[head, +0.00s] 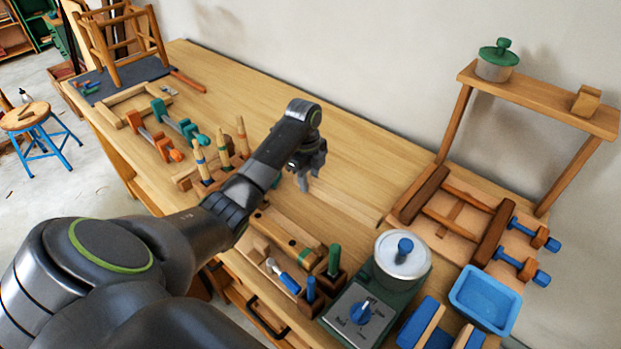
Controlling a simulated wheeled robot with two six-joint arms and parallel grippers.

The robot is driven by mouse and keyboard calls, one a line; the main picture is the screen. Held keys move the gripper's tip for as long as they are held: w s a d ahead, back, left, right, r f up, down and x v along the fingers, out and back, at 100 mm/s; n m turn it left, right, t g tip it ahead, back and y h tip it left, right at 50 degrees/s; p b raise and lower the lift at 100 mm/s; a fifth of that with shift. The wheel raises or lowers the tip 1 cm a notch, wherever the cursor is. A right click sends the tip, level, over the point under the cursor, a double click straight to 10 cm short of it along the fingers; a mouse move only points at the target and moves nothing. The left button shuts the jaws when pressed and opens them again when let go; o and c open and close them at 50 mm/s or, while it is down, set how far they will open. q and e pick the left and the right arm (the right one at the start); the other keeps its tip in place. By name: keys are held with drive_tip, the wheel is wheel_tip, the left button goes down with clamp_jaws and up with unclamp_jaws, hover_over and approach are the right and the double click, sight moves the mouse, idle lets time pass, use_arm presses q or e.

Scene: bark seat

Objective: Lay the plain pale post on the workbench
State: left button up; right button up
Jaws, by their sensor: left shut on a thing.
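The plain pale post (345,204) is a light wooden bar that blends with the bench top. It lies nearly flat over the middle of the workbench (350,140), slanting from my left gripper down toward the right. My left gripper (304,178) points down and is shut on the post near its left end. I cannot tell whether the post touches the bench top or is slightly above it. The fingers partly hide the gripped end. My right gripper is not in view.
Banded posts stand in a wooden holder (184,178) left of my arm. A wooden frame with blue-handled clamps (520,265), a blue tray (486,298) and a green machine with a round lid (403,254) stand to the right. The bench behind my gripper is clear.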

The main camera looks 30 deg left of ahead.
sight(308, 204)
use_arm(q)
drive_tip(key=shift+s+f+b, duration=0.1)
drive_tip(key=shift+f+b, duration=0.45)
drive_tip(key=shift+b, duration=0.05)
wheel_tip(308, 204, down, 3)
drive_tip(key=b, duration=0.3)
drive_tip(key=shift+f+b, duration=0.4)
drive_tip(key=shift+f, duration=0.5)
drive_tip(key=shift+p, duration=0.45)
drive_tip(key=shift+f, duration=0.25)
drive_tip(key=o, duration=1.5)
drive_tip(key=shift+c, duration=0.2)
wheel_tip(308, 204, up, 7)
drive_tip(key=p, duration=0.8)
